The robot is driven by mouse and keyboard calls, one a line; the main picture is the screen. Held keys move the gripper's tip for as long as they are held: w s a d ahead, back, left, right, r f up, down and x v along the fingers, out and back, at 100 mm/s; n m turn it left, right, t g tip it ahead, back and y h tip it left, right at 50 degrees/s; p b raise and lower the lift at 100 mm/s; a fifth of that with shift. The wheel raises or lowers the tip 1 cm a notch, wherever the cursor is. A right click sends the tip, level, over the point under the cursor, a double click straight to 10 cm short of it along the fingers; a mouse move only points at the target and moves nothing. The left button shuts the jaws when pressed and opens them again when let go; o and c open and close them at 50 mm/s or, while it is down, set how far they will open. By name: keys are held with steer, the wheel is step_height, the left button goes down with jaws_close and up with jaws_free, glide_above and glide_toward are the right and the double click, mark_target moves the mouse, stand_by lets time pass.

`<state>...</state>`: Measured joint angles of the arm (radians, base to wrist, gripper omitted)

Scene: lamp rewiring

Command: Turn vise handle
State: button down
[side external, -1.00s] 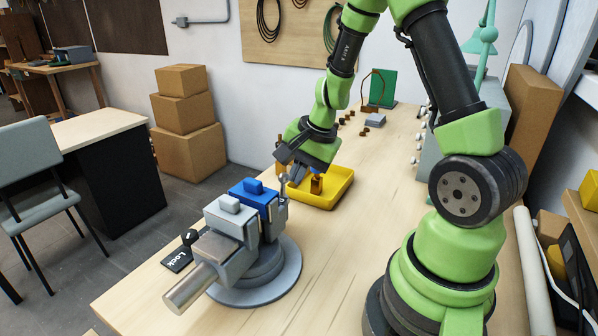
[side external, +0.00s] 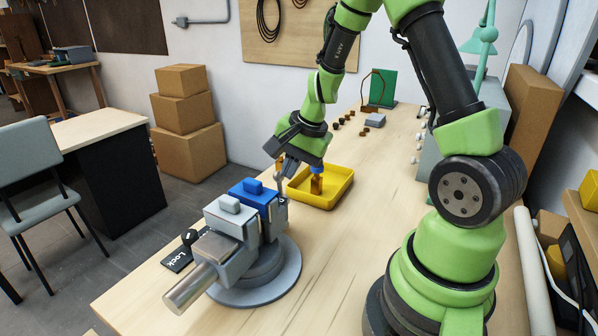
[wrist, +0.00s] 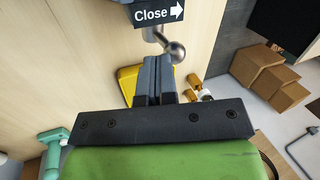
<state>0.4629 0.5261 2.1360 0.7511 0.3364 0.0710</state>
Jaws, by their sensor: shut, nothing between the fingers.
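The vise stands on the bench in the side view, with a grey jaw block (side external: 230,215), a blue jaw block (side external: 254,197) and a round grey base (side external: 284,276). Its thin metal handle (side external: 281,187) is at the far end, beside the blue jaw. In the wrist view the handle's ball end (wrist: 174,52) shows close to my fingertips. My gripper (wrist: 160,62) is shut and empty, just beside the handle; it also shows above the vise in the side view (side external: 287,172). I cannot tell whether it touches the handle. A black "Close" label with a right-pointing arrow (wrist: 158,13) shows above it.
A yellow tray (side external: 340,190) lies just behind the vise, with a brown, blue-topped part (side external: 317,184) in it. A black "Lock" label (side external: 178,261) lies left of the vise. Small brown parts and a grey block (side external: 375,120) sit farther back. The bench right of the vise is clear.

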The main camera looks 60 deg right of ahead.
mark_target(275, 173)
steer(key=shift+w+r, duration=0.15)
steer(key=shift+w, duration=0.9)
steer(key=shift+w+g, duration=0.5)
steer(key=shift+g, duration=0.4)
steer(key=w+f+g, duration=0.4)
steer(key=w+f, duration=0.2)
steer(key=w, duration=0.1)
steer(key=shift+w+f, duration=0.15)
steer(key=shift+w, duration=0.1)
steer(key=shift+f, duration=0.1)
